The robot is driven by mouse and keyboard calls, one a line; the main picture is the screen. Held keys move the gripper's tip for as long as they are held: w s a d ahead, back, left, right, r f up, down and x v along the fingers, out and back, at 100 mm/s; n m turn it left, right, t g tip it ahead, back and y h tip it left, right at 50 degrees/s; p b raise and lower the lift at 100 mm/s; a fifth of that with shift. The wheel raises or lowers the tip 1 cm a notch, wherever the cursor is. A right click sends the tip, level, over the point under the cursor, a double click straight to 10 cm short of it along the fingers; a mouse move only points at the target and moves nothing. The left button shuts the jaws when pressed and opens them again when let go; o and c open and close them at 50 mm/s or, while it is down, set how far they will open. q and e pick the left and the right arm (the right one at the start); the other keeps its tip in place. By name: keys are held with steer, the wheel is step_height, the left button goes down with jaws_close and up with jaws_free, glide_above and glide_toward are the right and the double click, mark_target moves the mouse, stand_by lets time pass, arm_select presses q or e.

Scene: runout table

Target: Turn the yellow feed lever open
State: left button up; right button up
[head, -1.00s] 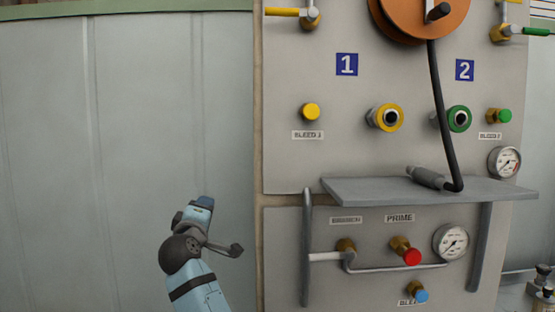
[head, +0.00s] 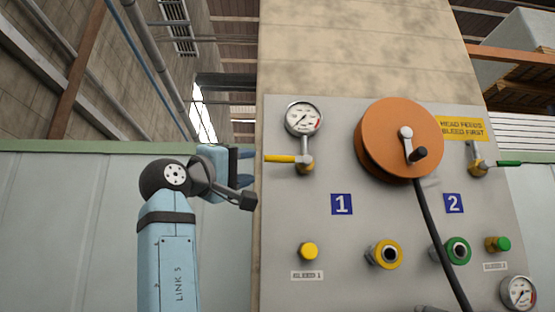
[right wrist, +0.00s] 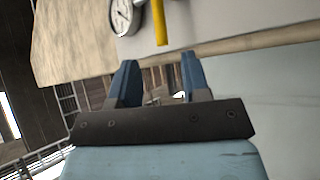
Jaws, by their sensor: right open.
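The yellow feed lever (head: 280,158) lies level on the panel, pointing left from its brass valve (head: 305,166) under a gauge. It also shows in the right wrist view (right wrist: 160,22), near the top. My right gripper (head: 250,168) is just left of the lever's free end in the head view, apart from it. In the right wrist view my right gripper (right wrist: 160,78) has its two blue fingers spread with nothing between them, and the lever lies ahead of the gap. My left gripper is out of view.
The grey panel (head: 330,120) carries an orange hose reel (head: 398,140) right of the lever and a gauge (head: 304,118) above it. A green lever (head: 508,163) is at far right. Yellow (head: 386,254) and green (head: 457,251) couplings sit below.

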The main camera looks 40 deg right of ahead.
mark_target(275, 160)
steer(key=p+x, duration=0.1)
steer(key=x, duration=0.9)
steer(key=shift+d+p, duration=0.25)
steer(key=shift+p, duration=0.1)
jaws_close()
